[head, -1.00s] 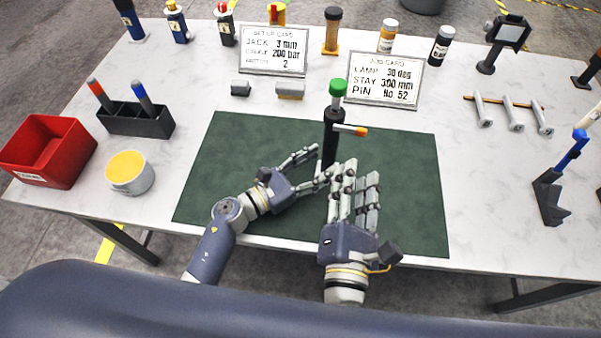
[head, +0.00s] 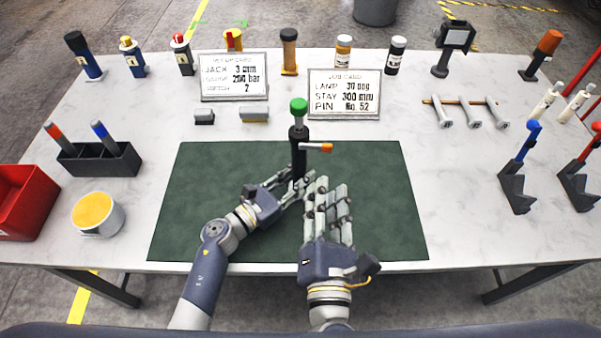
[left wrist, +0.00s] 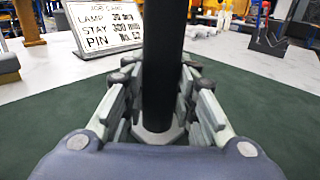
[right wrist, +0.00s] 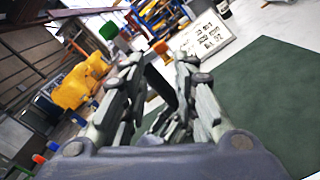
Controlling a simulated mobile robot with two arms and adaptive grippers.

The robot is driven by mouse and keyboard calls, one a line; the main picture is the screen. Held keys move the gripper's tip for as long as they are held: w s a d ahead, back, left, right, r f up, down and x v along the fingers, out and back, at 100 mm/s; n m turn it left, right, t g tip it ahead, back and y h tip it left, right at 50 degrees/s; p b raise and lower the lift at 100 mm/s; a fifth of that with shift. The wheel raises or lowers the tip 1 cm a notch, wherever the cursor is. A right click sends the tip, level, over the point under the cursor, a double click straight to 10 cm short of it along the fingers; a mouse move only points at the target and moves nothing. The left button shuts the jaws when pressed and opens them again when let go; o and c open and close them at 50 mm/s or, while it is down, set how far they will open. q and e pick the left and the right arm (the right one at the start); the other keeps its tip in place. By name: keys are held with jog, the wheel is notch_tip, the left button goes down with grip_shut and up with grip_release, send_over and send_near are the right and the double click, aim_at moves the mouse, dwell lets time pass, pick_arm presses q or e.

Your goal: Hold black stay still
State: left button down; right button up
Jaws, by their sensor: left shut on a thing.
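The black stay (head: 298,154) stands upright on the green mat, with a green knob (head: 298,104) on top and an orange-tipped side lever (head: 322,148). Its black post (left wrist: 163,60) fills the middle of the left wrist view, above a pale foot (left wrist: 158,134). My left gripper (head: 293,181) is shut on the lower post, with fingers on both sides. My right gripper (head: 327,193) is open and empty, just right of and in front of the stay. The stay's foot is hidden by fingers in the head view.
The green mat (head: 370,215) is clear around the hands. Two cards, a setup card (head: 234,76) and a job card (head: 344,94), stand behind it. A black pen holder (head: 100,160) and yellow-topped tub (head: 97,214) are left. Blue (head: 518,172) and red (head: 580,172) stands are right.

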jog(key=shift+w+f, duration=0.2)
grip_shut()
jog(key=w+d+f+m+g, duration=0.2)
jog(key=w+f, duration=0.2)
jog(key=w+d+f+m+g, duration=0.2)
jog(key=w+d+f+g, duration=0.1)
jog(key=w+f, duration=0.1)
jog(key=w+d+f+m+g, duration=0.2)
jog(key=w+f, duration=0.2)
jog(key=w, duration=0.1)
jog(key=shift+w+d+f+m, duration=0.1)
jog(key=shift+d+m, duration=0.15)
jog(key=shift+m, duration=0.15)
jog(key=w+m+g, duration=0.1)
jog(key=w+d+m+g+y, duration=0.1)
jog(key=shift+w+d+g, duration=0.2)
jog(key=shift+d+g, duration=0.05)
jog(key=shift+g, duration=0.05)
jog(key=s+r+m+g+y, duration=0.2)
jog(key=r+g+y, duration=0.6)
jog(key=r, duration=2)
jog(key=shift+s+r+y, duration=0.15)
jog(key=shift+s+y, duration=0.45)
jog(key=shift+s, duration=0.6)
jog(key=shift+d, duration=0.1)
